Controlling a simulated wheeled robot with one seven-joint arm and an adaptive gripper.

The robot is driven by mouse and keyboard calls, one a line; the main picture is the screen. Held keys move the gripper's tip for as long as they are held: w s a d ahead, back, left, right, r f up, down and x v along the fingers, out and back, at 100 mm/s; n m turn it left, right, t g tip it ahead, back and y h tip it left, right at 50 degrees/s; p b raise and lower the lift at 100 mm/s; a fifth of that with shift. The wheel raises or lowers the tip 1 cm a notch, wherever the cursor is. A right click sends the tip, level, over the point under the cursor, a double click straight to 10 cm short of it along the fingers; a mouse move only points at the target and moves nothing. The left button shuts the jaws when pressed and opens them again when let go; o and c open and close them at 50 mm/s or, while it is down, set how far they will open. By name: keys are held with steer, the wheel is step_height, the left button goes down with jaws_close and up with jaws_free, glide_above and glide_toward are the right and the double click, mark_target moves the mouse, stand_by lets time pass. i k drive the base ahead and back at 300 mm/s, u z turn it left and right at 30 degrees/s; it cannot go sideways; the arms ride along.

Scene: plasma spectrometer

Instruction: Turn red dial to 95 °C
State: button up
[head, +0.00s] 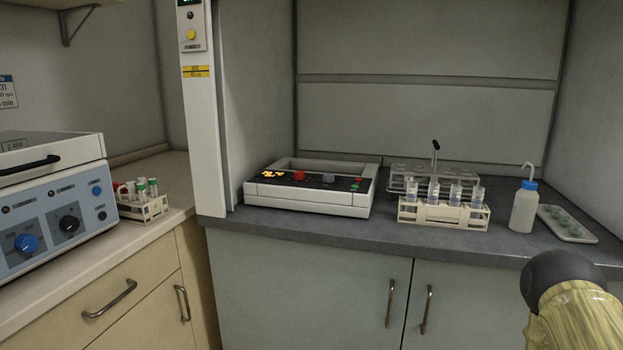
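The red dial (299,176) sits on the dark top panel of a low white heating unit (305,202) on the grey bench. A small orange lit display (269,174) is to the left of the dial; its digits are too small to read. A grey dial (328,178) is to the right of the red one. A part of my arm, yellowish with a dark round end, shows at the lower right, well apart from the unit. My gripper itself does not show.
A white tube rack (443,213) stands right of the unit, with a clear rack (408,173) behind it. A blue-capped bottle (523,208) and a tray (567,224) are further right. A white post (203,120) rises left of the unit. The bench front edge is clear.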

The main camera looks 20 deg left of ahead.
mark_target(299, 175)
steer(key=z, duration=1.8)
steer(key=k, duration=1.35)
steer(key=u, duration=1.8)
steer(key=i, duration=0.5)
